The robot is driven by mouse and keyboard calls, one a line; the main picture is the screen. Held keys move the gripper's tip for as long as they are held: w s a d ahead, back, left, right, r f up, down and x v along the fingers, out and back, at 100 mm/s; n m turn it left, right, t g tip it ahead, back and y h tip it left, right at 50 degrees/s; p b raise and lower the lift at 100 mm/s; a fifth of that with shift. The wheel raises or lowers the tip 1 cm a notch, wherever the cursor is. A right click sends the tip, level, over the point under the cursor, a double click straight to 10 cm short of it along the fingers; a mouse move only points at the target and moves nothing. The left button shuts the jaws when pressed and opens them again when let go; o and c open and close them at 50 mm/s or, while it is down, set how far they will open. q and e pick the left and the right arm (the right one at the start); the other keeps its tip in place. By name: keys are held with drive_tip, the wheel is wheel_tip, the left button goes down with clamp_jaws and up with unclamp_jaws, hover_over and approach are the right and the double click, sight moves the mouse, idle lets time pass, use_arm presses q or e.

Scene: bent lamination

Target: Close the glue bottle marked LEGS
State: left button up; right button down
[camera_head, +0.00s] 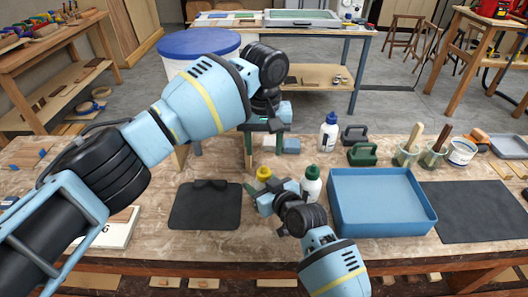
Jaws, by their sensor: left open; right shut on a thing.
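A bottle with a yellow top (264,173) stands at the middle of the bench, mostly hidden by my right gripper. My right gripper (266,192) comes in from the lower right and is shut on what seems to be this bottle. A white bottle with a green cap (311,185) stands just right of that gripper. A white bottle with a dark blue cap (328,132) stands farther back. My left gripper (266,126) is open and empty, above and behind the yellow top. I cannot read LEGS on any bottle.
A blue tray (432,218) lies to the right, with green (363,154) and dark (354,134) handled blocks behind it. Brush pots (407,155) stand at the back right. A dark mat (205,208) lies at the left, another (470,212) at the right.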

sight(264, 169)
idle(0.3)
use_arm(q)
drive_tip(key=shift+f, duration=4)
drive_tip(key=shift+c, duration=0.4)
drive_tip(key=c, duration=0.9)
drive_tip(key=o, duration=1)
drive_tip(key=shift+o, duration=0.2)
drive_tip(key=shift+r, duration=2.3)
